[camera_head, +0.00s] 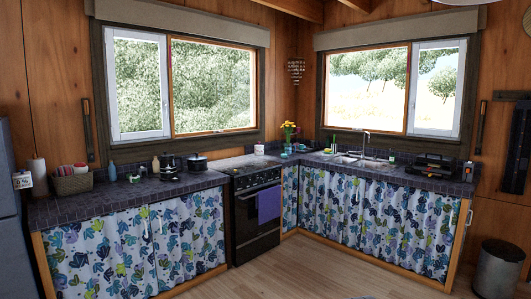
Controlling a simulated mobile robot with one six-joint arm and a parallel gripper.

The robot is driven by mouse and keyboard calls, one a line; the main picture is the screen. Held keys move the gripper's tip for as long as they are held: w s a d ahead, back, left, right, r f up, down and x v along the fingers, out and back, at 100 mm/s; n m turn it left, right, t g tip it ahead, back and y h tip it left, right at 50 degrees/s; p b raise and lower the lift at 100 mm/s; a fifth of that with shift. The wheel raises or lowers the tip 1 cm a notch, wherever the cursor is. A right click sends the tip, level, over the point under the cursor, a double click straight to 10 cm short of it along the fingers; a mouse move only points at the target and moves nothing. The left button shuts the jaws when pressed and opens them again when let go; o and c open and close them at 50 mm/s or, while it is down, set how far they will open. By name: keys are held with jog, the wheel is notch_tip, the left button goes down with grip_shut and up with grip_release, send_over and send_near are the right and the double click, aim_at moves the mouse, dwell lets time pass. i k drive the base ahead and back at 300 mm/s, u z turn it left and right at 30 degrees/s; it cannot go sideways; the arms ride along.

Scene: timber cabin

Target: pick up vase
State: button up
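A small vase (288,148) holding yellow and reddish flowers (289,128) stands on the dark tiled counter in the far corner, right of the stove. It is small in the picture and its shape is hard to make out. A pale blue vase-like vessel (112,172) stands upright on the left counter (75,206), beside a basket. A small tan vessel (155,164) stands farther right on that counter. My gripper is not in view.
A black stove (256,217) with a purple towel (269,204) stands between the counters. A sink (355,160) is in the right counter, with a dark appliance (434,165) near its right end. A basket (73,183) is at left, a metal bin (498,267) at right. The wooden floor (300,272) ahead is clear.

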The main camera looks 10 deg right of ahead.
aim_at(284, 145)
jog(key=z, duration=0.35)
jog(key=i, duration=0.9)
jog(key=z, duration=0.95)
jog(key=i, duration=3.7)
jog(key=u, duration=0.9)
jog(key=i, duration=1.65)
jog(key=u, duration=0.85)
jog(key=i, duration=1.7)
jog(key=u, duration=0.8)
